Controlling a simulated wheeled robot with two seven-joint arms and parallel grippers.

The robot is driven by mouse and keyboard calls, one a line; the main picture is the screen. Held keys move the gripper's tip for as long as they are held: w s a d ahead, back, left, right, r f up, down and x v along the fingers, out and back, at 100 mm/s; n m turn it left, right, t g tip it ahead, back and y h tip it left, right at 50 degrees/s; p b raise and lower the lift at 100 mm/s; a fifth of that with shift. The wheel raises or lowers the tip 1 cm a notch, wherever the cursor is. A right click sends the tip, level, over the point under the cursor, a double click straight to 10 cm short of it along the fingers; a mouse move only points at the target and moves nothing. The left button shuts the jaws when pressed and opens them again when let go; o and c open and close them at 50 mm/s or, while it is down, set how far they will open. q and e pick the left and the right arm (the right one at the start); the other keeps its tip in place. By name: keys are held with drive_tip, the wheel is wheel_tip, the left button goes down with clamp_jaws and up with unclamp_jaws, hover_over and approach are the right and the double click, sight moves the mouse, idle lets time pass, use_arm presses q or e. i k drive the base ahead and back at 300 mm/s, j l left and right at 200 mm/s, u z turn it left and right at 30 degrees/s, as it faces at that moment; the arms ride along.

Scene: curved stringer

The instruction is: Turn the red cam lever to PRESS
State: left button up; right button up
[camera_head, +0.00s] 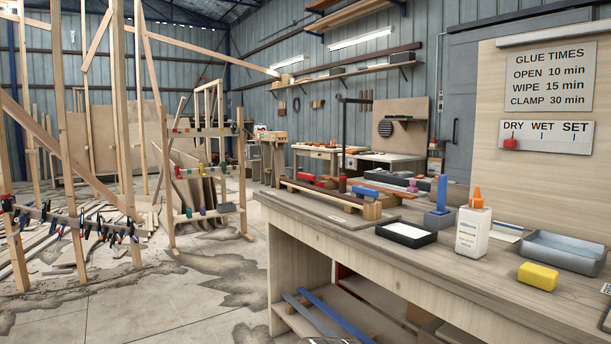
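A wooden fixture (335,198) lies on the near workbench (340,235), towards its far left end. A red part (306,177) shows at the fixture's back left, and a dark red upright cylinder (342,184) stands near its middle. I cannot tell which red part is the cam lever, nor how it is turned. No PRESS mark is readable. A blue bar (366,191) sits on wooden blocks at the fixture's right end. Neither of my grippers can be made out.
The bench's front-left top is clear. A clamp rack (75,222) stands left, beyond open floor.

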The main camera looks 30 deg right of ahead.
sight(307, 177)
drive_tip(key=z, duration=0.2)
drive_tip(key=i+l+u, duration=0.2)
drive_tip(key=i, duration=2.35)
drive_tip(key=i+j+z, duration=0.1)
drive_tip(key=i, duration=0.75)
drive_tip(key=i+j, duration=0.1)
drive_tip(key=i, duration=0.8)
drive_tip(key=i+l+z, duration=0.2)
drive_tip(key=i+z, duration=0.7)
drive_tip(key=i+j+z, duration=0.1)
drive_tip(key=i+z, duration=0.35)
drive_tip(key=i+j+z, duration=0.3)
drive_tip(key=i+z, duration=0.15)
drive_tip(key=i+l+z, duration=0.1)
drive_tip(key=i+z, duration=0.15)
drive_tip(key=i, duration=0.5)
drive_tip(key=i+z, duration=0.3)
drive_tip(key=i, duration=0.45)
drive_tip(key=i+u, duration=0.2)
drive_tip(key=i, duration=0.85)
drive_tip(key=z, duration=3.3)
